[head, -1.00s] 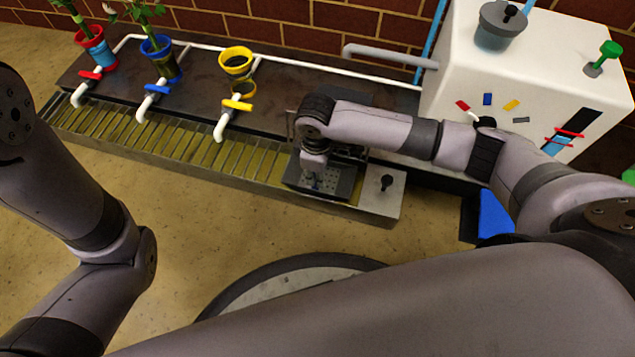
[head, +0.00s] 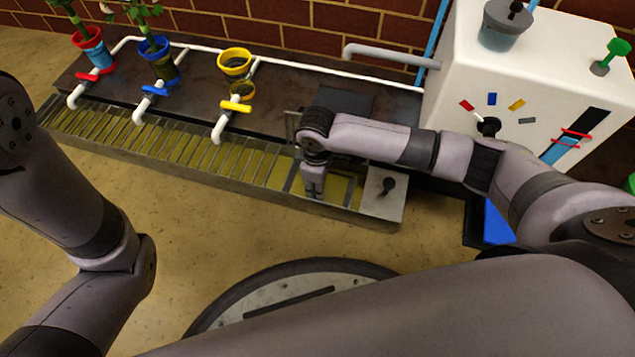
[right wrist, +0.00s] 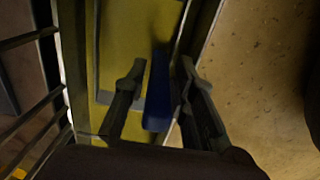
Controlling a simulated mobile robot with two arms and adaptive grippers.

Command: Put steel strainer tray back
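My right gripper (head: 314,192) points down into the open bay at the right end of the steel trough. In the right wrist view its two fingers (right wrist: 162,68) stand apart, with a blurred blue strip (right wrist: 160,95) between them and a small gap on each side. I cannot tell what the strip belongs to. The dark perforated strainer tray is not clearly visible now; the bay shows a yellow floor (head: 340,192) inside a metal rim. My left arm is at the left, its gripper out of view.
Slatted grating (head: 180,150) fills the trough left of the bay. A steel plate with a dark knob (head: 388,186) closes its right end. White taps (head: 222,125) and flower pots (head: 235,63) stand behind. A white machine (head: 545,90) is at right.

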